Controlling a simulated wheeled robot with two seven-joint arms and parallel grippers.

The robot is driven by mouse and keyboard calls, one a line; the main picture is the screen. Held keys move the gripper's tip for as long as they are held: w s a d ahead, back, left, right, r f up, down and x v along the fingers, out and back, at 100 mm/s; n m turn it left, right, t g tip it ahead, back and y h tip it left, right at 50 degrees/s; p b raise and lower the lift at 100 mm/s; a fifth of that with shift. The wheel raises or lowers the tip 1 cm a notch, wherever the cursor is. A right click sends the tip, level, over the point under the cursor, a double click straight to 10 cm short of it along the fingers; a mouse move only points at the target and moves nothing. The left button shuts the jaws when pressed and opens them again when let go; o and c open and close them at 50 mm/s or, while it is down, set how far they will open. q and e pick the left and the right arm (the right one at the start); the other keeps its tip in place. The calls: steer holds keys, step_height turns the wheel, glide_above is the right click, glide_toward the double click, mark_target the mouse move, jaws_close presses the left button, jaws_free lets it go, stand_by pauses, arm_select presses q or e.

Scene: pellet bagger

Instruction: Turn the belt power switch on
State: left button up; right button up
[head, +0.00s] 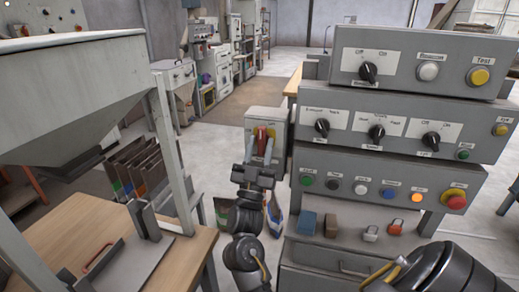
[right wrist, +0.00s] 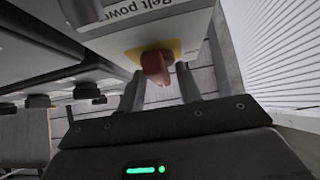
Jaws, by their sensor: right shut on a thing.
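The belt power switch is a red handle (head: 262,134) on a yellow plate, on the front of a grey box (head: 279,128) left of the control panels. In the right wrist view the red handle (right wrist: 156,66) sits between the two fingers, below a partly cut-off "Belt pow…" label (right wrist: 140,12). My right gripper (head: 260,146) reaches up to the box from below and is shut on the handle. The right wrist view shows its fingers (right wrist: 159,88) on either side of the handle. The on and off marks cannot be read. My left gripper is out of view.
Grey control panels (head: 433,108) with knobs and buttons stand close on the right. A shelf below them holds small blocks and padlocks (head: 395,227). A hopper (head: 80,85) and a wooden table (head: 60,225) stand on the left. Bags (head: 222,212) are on the floor behind my right arm.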

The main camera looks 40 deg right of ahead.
steer(key=shift+r, duration=0.15)
steer(key=o, duration=0.6)
steer(key=shift+d, duration=0.1)
